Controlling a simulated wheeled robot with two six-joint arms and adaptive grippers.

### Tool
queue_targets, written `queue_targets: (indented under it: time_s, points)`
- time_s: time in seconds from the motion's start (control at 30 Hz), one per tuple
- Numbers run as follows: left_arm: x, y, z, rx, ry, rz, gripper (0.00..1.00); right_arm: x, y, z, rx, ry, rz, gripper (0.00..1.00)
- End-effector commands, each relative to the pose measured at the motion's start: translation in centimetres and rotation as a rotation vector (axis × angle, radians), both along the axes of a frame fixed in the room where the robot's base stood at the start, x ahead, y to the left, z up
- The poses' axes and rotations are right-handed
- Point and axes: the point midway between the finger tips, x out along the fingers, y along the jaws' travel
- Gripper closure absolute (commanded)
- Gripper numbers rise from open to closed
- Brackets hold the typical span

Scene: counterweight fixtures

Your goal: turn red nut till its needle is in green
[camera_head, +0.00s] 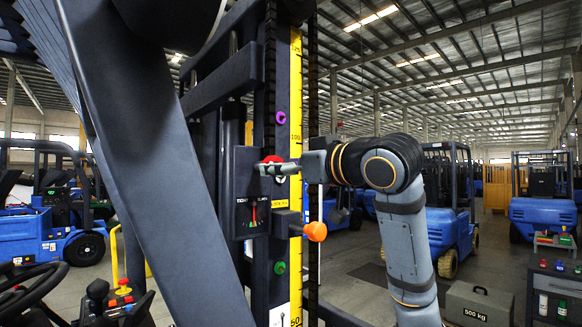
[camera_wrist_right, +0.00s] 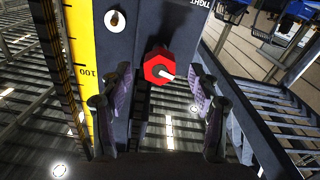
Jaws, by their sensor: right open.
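The red nut (camera_head: 272,159) sits on the dark mast upright, partly hidden by my right gripper (camera_head: 282,169) in the head view. A dark gauge (camera_head: 252,215) marked "TIGHT" is below the nut in the head view. A thin needle and small red and green marks show on it, but where the needle points is too small to tell. My left gripper is out of view.
A yellow scale (camera_head: 296,80) runs up the mast. Near it are a purple ring (camera_head: 280,117), an orange knob (camera_head: 316,231) and a green knob (camera_head: 280,267). A 500 kg box (camera_head: 478,304) and blue forklifts stand on the floor to the right.

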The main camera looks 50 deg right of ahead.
Motion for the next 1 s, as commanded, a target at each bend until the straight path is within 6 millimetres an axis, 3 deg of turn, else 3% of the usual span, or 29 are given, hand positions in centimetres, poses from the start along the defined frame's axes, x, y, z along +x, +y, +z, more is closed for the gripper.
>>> queue_targets:
  time_s: [0.1, 0.3, 1.0]
  points:
    - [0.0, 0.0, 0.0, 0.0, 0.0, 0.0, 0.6, -2.0, 0.1, 0.0, -0.004, 0.0, -0.007, 0.38]
    - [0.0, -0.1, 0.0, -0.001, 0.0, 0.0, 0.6, -3.6, 0.4, 0.0, -0.001, 0.0, -0.003, 0.38]
    - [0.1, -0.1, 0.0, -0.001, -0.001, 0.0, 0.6, -3.9, 0.5, 0.0, 0.001, 0.001, 0.001, 0.38]
